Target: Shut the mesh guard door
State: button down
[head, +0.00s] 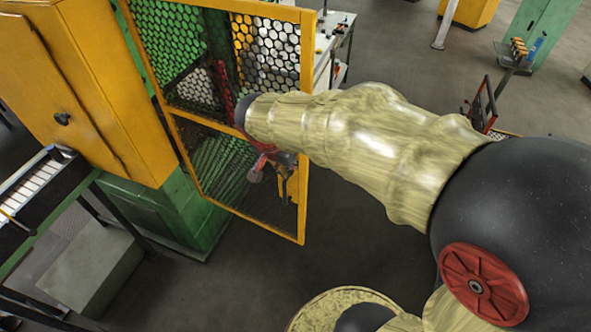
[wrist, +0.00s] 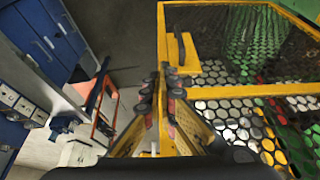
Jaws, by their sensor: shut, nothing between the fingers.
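The mesh guard door (head: 304,215) has a yellow frame and dark mesh panels. In the head view it stands open, swung out from the yellow machine. In the wrist view the door frame (wrist: 162,40) fills the right side, with a black upright handle (wrist: 180,48) near its left edge. My gripper (wrist: 162,72) is shut and empty, its fingertips beside that left edge, close to the handle. I cannot tell whether they touch the frame. In the head view my arm crosses in front of the door and partly hides its mesh and right post.
The yellow cabinet (head: 115,95) on a green base stands left of the door, beside a roller conveyor (head: 35,185). A workbench (head: 335,35) stands behind. Blue cabinets (wrist: 40,35) and an orange-framed cart (wrist: 103,105) show left in the wrist view. Grey floor is clear below the door.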

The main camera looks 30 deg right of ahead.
send_near(300, 170)
jog(key=s+a+f, duration=0.2)
jog(key=s+f, duration=0.1)
jog(key=f, duration=0.2)
jog(key=w+d+p, duration=0.1)
jog(key=d+p, duration=0.1)
jog(key=d, duration=0.1)
jog(key=shift+w+r, duration=0.1)
jog(key=shift+w, duration=0.25)
jog(key=shift+d, duration=0.1)
